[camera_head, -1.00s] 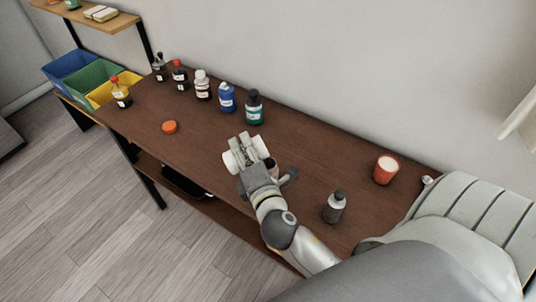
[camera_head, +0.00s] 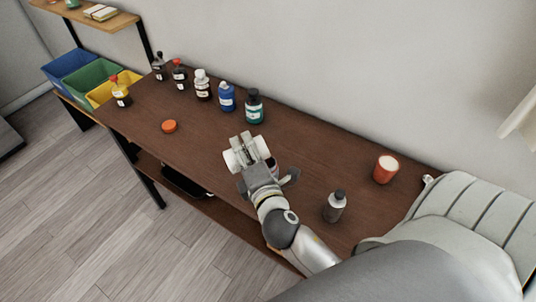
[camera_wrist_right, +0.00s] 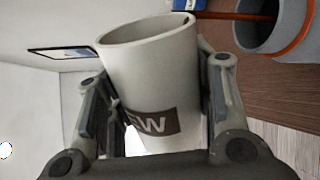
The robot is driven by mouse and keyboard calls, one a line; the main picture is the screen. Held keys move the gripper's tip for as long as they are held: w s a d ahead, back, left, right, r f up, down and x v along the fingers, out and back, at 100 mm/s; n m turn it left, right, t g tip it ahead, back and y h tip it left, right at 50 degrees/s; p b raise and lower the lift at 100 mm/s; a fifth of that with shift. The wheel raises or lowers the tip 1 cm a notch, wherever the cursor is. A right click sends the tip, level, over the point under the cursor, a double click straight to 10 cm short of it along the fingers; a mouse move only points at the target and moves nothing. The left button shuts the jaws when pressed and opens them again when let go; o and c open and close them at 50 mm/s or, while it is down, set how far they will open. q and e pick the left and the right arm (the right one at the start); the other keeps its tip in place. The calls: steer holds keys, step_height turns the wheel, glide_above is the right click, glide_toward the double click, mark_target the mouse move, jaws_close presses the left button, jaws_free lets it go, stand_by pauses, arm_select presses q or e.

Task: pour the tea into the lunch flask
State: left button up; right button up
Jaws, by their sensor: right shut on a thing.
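My right gripper (camera_head: 246,152) is shut on a white mug (camera_wrist_right: 150,65) with a dark label. In the right wrist view the mug lies tipped nearly on its side, its mouth open, with a finger on each side. A thin reddish-brown strip, which looks like a stream of tea (camera_wrist_right: 228,15), runs from the mug's lip to the open mouth of a grey flask (camera_wrist_right: 268,38) with an orange ring. The flask stands on the table, apart from the mug; in the head view my gripper mostly hides it. The tea inside is hidden. My left gripper is not in view.
An orange lid (camera_head: 169,126) lies on the brown table (camera_head: 200,140). Several bottles, including a green one (camera_head: 254,107), stand along the back. A red cup (camera_head: 386,169) and a grey bottle (camera_head: 334,206) stand to the right. The table between is clear.

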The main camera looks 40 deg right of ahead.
steer(key=shift+f+m, duration=0.1)
steer(key=shift+m, duration=0.2)
stand_by(0.4)
steer(key=shift+d+r+m+p, duration=0.3)
steer(key=shift+r+m, duration=0.15)
steer(key=shift+m, duration=0.45)
stand_by(1.5)
